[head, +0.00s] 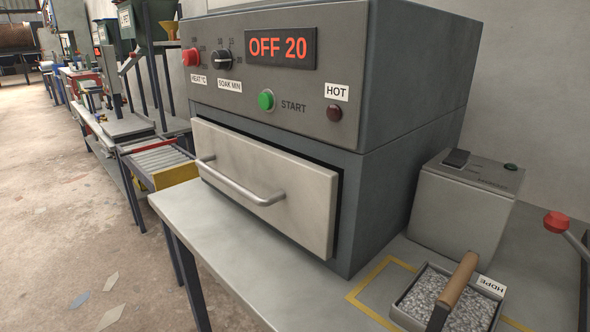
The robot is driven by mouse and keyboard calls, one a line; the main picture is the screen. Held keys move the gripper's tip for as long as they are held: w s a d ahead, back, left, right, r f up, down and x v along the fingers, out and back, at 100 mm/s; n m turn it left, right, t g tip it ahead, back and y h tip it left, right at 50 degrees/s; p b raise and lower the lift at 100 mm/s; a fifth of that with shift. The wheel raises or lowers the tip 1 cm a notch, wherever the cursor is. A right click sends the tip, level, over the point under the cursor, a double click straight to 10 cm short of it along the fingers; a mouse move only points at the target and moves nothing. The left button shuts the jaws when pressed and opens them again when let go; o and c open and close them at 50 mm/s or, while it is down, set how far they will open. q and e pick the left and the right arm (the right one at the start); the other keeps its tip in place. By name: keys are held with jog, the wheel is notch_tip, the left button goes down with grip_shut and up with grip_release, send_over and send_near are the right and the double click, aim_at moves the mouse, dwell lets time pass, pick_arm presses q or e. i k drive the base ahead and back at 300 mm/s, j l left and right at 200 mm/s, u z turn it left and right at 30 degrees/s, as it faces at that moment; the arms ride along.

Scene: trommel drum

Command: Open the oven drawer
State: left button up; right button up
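The oven (400,100) is a grey metal box on a bench, with a control panel whose display reads "OFF 20". Its drawer (275,190) has a pale front with a horizontal bar handle (238,186). The drawer front stands slightly proud of the dark opening around it, and the inside cannot be seen. Nothing touches the handle. Neither of my grippers is in view.
The bench (210,235) has bare room before the drawer. At right, a tray of grey pellets (445,300) labelled HDPE, with a wooden handle, stands by a grey box (465,205). A roller conveyor (155,160) stands left. The floor (60,220) is mostly clear.

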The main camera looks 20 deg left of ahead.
aim_at(300, 194)
jog(key=u, duration=0.95)
jog(key=i+j+u, duration=0.6)
jog(key=j, duration=0.15)
